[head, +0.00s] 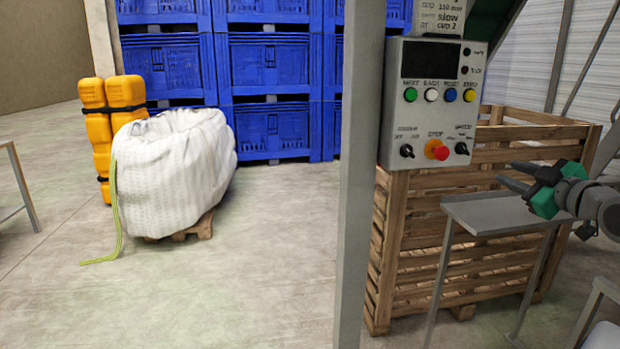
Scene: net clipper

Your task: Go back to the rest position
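My gripper (512,176) is at the right of the head view, at the end of my arm, which comes in from the right edge. It has dark fingers and green parts, and it points left. The two fingers stand apart with a gap between them and nothing in it. It appears above a small grey metal table (490,216) and in front of a wooden crate. I cannot tell its exact height over the table.
A control panel (432,100) with coloured buttons hangs by a grey post (357,200). Behind my gripper is a slatted wooden crate (430,250). A white bulk bag (175,175), orange floats (100,130) and blue crates (272,128) stand further back. The floor at left centre is clear.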

